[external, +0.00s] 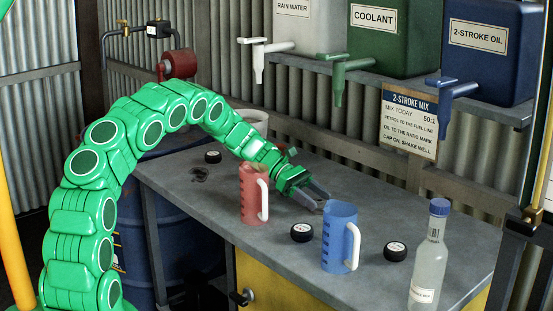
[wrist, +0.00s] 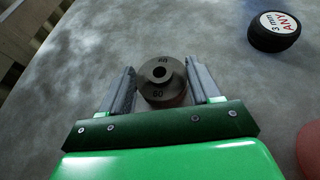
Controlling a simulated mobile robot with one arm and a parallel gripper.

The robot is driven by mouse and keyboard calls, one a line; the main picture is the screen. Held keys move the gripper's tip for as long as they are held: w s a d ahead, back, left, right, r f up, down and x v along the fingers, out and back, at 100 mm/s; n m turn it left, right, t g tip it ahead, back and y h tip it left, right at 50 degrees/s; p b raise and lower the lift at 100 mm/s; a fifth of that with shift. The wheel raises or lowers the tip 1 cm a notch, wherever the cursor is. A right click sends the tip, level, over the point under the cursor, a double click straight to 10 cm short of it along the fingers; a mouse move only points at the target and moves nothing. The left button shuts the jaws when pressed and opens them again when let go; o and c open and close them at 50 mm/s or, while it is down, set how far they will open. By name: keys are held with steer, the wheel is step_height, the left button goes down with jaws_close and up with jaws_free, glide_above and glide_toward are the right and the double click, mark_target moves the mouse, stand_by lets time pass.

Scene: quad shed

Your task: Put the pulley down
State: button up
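A dark grey round pulley (wrist: 162,92) with a centre hole and a raised hub sits between the fingers of my gripper (wrist: 161,72) in the wrist view. Both fingers appear to meet its sides. In the external view my gripper (external: 316,198) is low over the grey workbench (external: 220,219), behind the blue jug and right of the red jug. The pulley is too small and hidden there to make out. Whether its underside touches the bench is not clear.
A red jug (external: 251,198) and a blue jug (external: 339,238) stand close to my gripper. Black round pucks (external: 301,232) (external: 395,251) (external: 212,157) lie on the bench. A clear bottle (external: 428,260) stands at the front right. Fluid tanks (external: 388,45) hang behind.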

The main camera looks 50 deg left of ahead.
steer(key=o, duration=0.5)
steer(key=shift+c, duration=0.2)
steer(key=shift+r, duration=0.15)
steer(key=shift+v, duration=6)
steer(key=shift+r, duration=0.1)
